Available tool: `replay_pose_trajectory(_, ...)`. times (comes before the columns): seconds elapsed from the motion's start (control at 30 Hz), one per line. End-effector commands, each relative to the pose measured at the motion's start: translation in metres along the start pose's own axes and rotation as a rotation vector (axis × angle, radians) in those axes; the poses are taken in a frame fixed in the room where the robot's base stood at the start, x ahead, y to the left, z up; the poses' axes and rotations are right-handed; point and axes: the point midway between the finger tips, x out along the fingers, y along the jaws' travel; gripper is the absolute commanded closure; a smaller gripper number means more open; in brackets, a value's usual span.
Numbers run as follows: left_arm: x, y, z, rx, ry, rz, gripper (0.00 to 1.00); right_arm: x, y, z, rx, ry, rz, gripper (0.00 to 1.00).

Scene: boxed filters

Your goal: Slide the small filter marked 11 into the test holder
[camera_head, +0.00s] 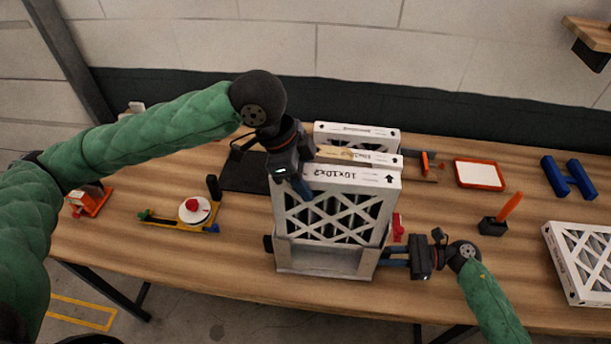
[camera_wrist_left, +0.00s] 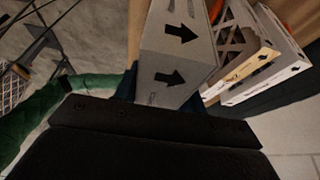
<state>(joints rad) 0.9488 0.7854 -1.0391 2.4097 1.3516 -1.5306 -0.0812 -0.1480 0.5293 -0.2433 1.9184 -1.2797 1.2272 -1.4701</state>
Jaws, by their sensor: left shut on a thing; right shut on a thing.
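A white-framed filter (camera_head: 350,178) with a lattice face stands upright at the middle of the table. Its top edge reads "10x10x2" and has a black arrow; I cannot make out an 11. My left gripper (camera_head: 299,184) is shut on its upper left edge. The held filter also shows in the left wrist view (camera_wrist_left: 175,88), where the fingertips are mostly hidden. The grey test holder (camera_head: 322,274) is an open frame at the filter's lower end. The filter's bottom lies at the holder; how deep it sits is unclear. My right gripper (camera_head: 393,262) is shut on the holder's right side.
More filters (camera_head: 358,129) stand close behind the held one. Another filter (camera_head: 585,262) lies at the right. A tape dispenser (camera_head: 193,212) stands left, a red-rimmed tray (camera_head: 479,174) and orange-handled tool (camera_head: 500,218) right.

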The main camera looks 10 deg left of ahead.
Motion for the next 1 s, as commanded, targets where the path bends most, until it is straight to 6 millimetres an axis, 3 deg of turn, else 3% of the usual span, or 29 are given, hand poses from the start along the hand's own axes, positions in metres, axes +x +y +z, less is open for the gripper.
replay_pose_trajectory(1.0, 0.036, 0.0, 0.015, 0.0, 0.0, 0.0, 0.84, 0.0, 0.0, 0.0, 0.0, 0.0, 0.0, 0.93)
